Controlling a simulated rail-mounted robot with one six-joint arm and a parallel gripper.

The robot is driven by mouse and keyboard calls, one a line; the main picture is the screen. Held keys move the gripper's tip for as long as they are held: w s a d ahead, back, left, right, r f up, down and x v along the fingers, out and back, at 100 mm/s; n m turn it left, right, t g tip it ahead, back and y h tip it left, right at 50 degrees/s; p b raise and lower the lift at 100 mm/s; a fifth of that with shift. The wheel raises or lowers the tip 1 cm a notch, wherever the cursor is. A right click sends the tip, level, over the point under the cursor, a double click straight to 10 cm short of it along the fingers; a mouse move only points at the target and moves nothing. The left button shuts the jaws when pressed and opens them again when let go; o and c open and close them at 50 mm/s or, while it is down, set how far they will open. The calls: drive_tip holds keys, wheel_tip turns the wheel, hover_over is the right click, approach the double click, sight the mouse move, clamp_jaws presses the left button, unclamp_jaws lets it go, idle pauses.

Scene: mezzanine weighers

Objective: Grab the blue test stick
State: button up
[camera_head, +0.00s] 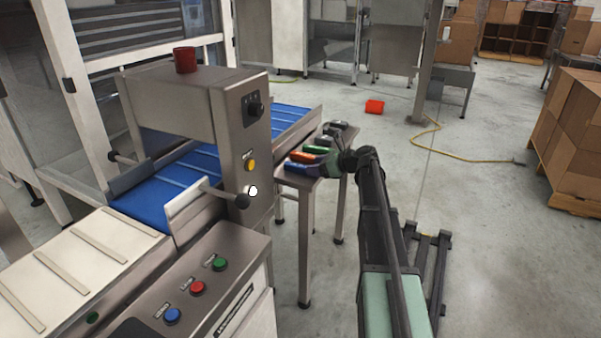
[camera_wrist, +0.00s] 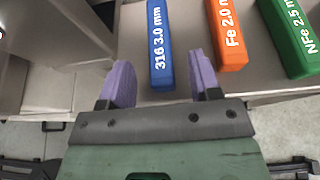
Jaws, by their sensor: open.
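The blue test stick (camera_wrist: 158,45), marked "316 3.0 mm", lies on a small steel table between the two purple fingers of my gripper (camera_wrist: 160,82) in the wrist view. The fingers are open, one on each side of it, with gaps showing. The stick's near end reaches to about the finger length. In the head view my gripper (camera_head: 322,172) is over the near end of the small table, and a bit of the blue stick (camera_head: 301,168) shows beside it.
An orange stick (camera_wrist: 228,35) marked "Fe 2.0 m" and a green stick (camera_wrist: 288,38) marked "NFe 2.5 m" lie to the right of the blue one. The small table (camera_head: 295,181) stands beside the metal detector (camera_head: 240,130) and blue conveyor belt (camera_head: 150,200). A yellow hose crosses the floor.

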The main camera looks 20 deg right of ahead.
drive_tip(key=x, duration=0.3)
drive_tip(key=shift+w+a+f+b, duration=0.1)
drive_tip(key=shift+w+b, duration=0.05)
drive_tip(key=shift+b, duration=0.25)
drive_tip(key=c, duration=1)
wheel_tip(320, 180, up, 20)
drive_tip(key=p, duration=2)
